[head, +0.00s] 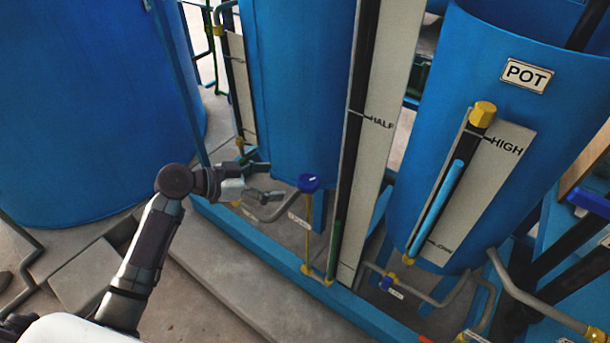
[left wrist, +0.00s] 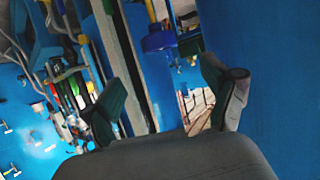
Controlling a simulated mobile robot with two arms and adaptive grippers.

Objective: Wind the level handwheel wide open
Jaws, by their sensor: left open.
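A small blue handwheel (head: 309,182) sits on top of a thin yellow pipe, in front of the middle blue tank. A tag hangs beside this pipe, too small to read. My left gripper (head: 264,178) is just left of this handwheel, apart from it, with its fingers spread and nothing between them. In the left wrist view, the two fingers of my gripper (left wrist: 170,92) stand wide apart. A blue handwheel (left wrist: 158,38) shows beyond them, above the gap. I cannot read which wheel is labelled level. My right gripper is in neither view.
The POT tank (head: 410,190) carries a HIGH gauge (head: 483,175). Another blue valve knob (head: 387,283) sits low on the pipes. A blue frame beam (head: 235,228) runs under the middle tank.

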